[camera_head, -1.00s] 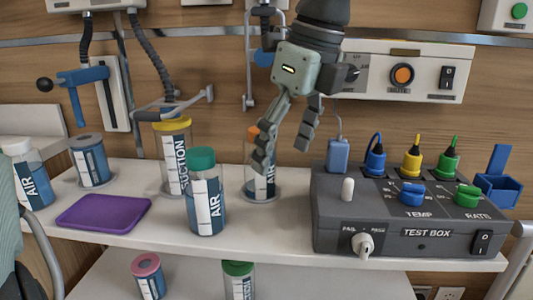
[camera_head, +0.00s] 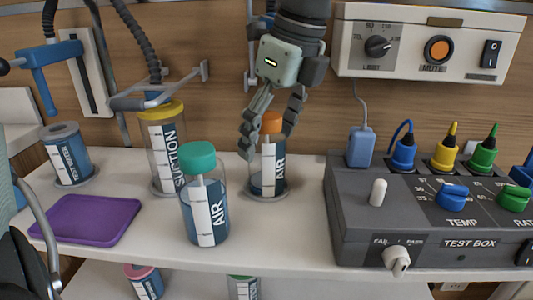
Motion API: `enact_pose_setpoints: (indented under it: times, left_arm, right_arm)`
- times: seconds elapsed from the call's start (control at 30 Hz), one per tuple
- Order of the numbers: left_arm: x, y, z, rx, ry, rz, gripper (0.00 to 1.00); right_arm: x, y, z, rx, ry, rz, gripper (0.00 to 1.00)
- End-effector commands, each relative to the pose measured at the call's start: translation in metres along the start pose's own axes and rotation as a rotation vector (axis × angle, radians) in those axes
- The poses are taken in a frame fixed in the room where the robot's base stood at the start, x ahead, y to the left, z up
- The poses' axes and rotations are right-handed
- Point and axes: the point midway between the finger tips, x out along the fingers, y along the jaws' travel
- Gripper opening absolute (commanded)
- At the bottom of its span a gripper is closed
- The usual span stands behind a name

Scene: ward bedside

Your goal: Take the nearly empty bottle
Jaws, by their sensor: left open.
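My left gripper (camera_head: 270,126) is open, fingers pointing down, with one finger on each side of the orange cap of an AIR bottle (camera_head: 267,178); I cannot tell if they touch it. This bottle stands upright in a round base on the shelf. A green-capped AIR bottle (camera_head: 205,215) stands in front, with blue liquid in its lower part. A yellow-capped SUCTION bottle (camera_head: 163,152) stands behind to the left and looks mostly clear, its exact level uncertain. A grey-topped blue bottle (camera_head: 68,158) is at the far left. My right gripper is out of view.
A purple tray (camera_head: 85,219) lies on the white shelf (camera_head: 290,228). The grey test box (camera_head: 350,230), with knobs and plugs, stands close on the right. A pink-capped bottle (camera_head: 144,281) and a green-capped one (camera_head: 243,287) are on a lower shelf.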

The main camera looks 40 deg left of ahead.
Motion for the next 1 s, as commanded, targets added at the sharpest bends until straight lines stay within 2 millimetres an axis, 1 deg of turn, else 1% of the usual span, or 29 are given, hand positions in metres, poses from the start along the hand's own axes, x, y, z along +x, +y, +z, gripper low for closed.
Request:
enact_pose_setpoints:
  times: [0.17,0.27,0.37,0.53,0.57,1.0]
  left_arm:
    - [0.027,0.002,0.003,0.002,0.003,0.004,0.78]
    - [0.038,0.001,0.003,0.0,0.003,0.002,0.78]
    - [0.042,0.001,0.003,-0.001,0.002,0.0,0.78]
    - [0.042,0.001,0.003,-0.001,0.001,-0.001,0.78]
    - [0.042,0.001,0.003,-0.001,0.001,-0.001,0.77]
    - [0.041,0.001,0.003,0.0,0.001,-0.001,0.22]
  right_arm:
    - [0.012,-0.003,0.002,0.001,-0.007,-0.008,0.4]
    - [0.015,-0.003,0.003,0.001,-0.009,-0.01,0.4]
    - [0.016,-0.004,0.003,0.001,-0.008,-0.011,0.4]
    - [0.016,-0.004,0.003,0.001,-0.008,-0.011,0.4]
    - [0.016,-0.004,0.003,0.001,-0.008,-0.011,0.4]
    - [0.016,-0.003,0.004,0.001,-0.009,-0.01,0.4]
